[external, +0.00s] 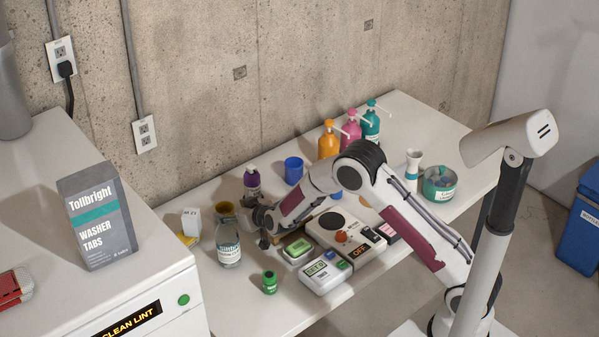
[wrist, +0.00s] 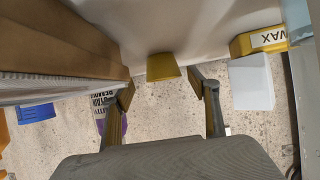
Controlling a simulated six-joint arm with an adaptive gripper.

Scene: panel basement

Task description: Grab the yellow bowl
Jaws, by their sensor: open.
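The yellow bowl (external: 228,219) stands on the white worktop near the wall in the external view, behind the clear labelled bottle and left of my gripper (external: 263,226). In the wrist view the yellow bowl (wrist: 163,67) lies ahead, between and beyond the fingertips of my gripper (wrist: 167,91). The fingers are apart, with nothing held between them. The bowl appears apart from both fingers. In the external view my fingertips are small and partly obscured by the wrist.
A clear bottle (external: 228,246), a purple bottle (external: 252,184) and a blue cup (external: 293,171) stand nearby. A white box (external: 191,221) and yellow box (external: 187,239) are left of the bowl. A large brown surface (wrist: 60,38) crowds the left finger in the wrist view.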

